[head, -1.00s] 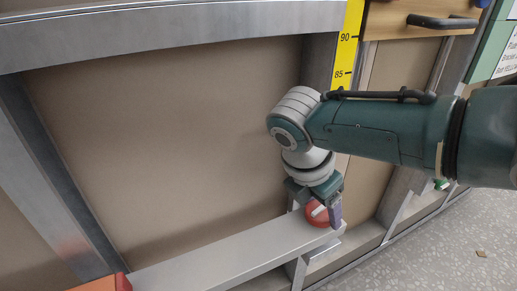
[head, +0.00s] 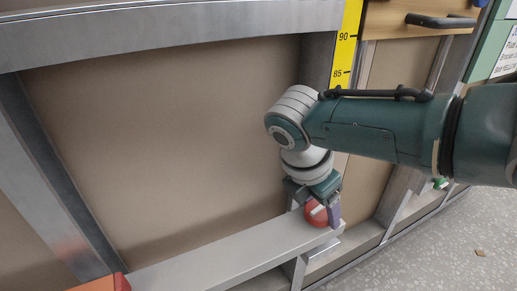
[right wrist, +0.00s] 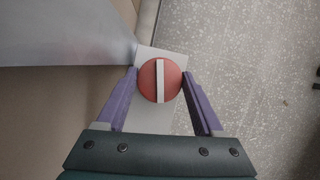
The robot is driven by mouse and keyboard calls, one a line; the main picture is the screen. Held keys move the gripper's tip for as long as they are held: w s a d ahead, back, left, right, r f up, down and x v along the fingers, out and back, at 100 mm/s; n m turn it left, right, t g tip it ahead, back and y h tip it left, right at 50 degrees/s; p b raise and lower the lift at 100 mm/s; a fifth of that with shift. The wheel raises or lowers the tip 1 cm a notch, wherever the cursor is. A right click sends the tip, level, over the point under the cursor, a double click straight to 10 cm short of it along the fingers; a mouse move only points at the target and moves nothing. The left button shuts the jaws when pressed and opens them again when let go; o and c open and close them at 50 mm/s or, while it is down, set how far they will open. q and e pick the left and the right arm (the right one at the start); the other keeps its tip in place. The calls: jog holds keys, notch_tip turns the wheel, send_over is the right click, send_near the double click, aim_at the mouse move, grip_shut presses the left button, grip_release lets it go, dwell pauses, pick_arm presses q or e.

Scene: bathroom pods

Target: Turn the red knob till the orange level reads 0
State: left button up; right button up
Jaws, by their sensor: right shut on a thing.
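The red knob (head: 315,216), round with a white bar across its face, sits at the right end of a grey metal rail (head: 215,258). My right gripper (head: 323,212) is shut on it. In the right wrist view the purple fingers stand on either side of the knob (right wrist: 148,82), and its white bar runs nearly straight up the picture. An orange piece with a red end (head: 100,284), perhaps the orange level, lies at the rail's left end, mostly cut off by the picture edge. No reading on it shows. My left gripper is not in view.
A beige panel (head: 170,140) in a grey metal frame stands behind the rail. A yellow scale (head: 345,50) reads 90 and 85. A wooden drawer front with a black handle (head: 440,20) is at upper right. Speckled floor (head: 440,245) is mostly clear at right.

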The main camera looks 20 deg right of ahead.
jog(key=shift+f, duration=0.15)
jog(key=o, duration=1)
jog(key=shift+c, duration=0.2)
jog(key=o, duration=0.4)
jog(key=shift+a, duration=0.1)
jog(key=shift+r, duration=0.2)
jog(key=p+v, duration=0.6)
jog(key=v, duration=0.3)
jog(key=shift+r, duration=0.3)
jog(key=shift+s+a+p, duration=0.1)
jog(key=shift+a+p, duration=0.1)
jog(key=shift+p, duration=0.15)
